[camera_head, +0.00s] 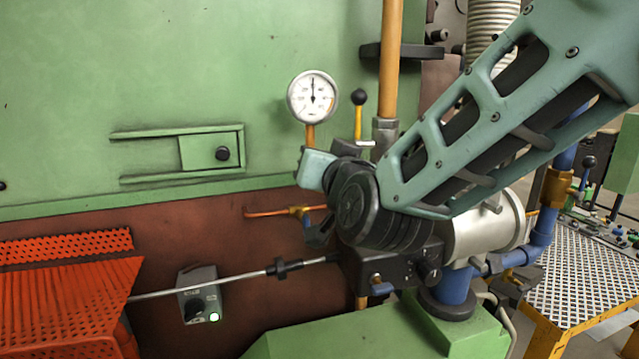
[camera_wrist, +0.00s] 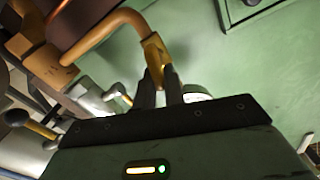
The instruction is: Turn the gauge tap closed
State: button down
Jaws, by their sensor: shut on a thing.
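The round white pressure gauge (camera_head: 313,97) stands on a short orange-brown pipe (camera_head: 310,135) in the head view. Its needle points nearly straight up. The pipe runs down behind my wrist, so the tap is hidden in that view. In the wrist view, a brass-coloured tap part (camera_wrist: 153,48) sits at the end of a bent copper pipe (camera_wrist: 110,30). The two dark fingers of my gripper (camera_wrist: 160,85) reach up to it, close together and shut on its lower end. The handle's exact angle cannot be told. In the head view my wrist covers the fingers.
A yellow lever with a black ball (camera_head: 358,97) stands just right of the gauge. A thick orange pipe (camera_head: 390,60) rises behind my arm. A grey switch box (camera_head: 200,294) with a green light and an orange perforated guard (camera_head: 65,305) are lower left.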

jog(key=shift+w+d+f+m+b, duration=0.1)
jog(key=shift+d+f+m+b, duration=0.15)
jog(key=shift+m+b, duration=2.65)
jog(key=shift+d+f+m+b, duration=0.15)
jog(key=shift+f+m+b, duration=0.25)
jog(key=shift+m+b, duration=2.45)
jog(key=shift+w+d+f+m+b, duration=0.2)
jog(key=shift+m+b, duration=1.35)
jog(key=shift+b, duration=2.65)
jog(key=shift+s, duration=0.15)
jog(key=c, duration=1.5)
grip_release()
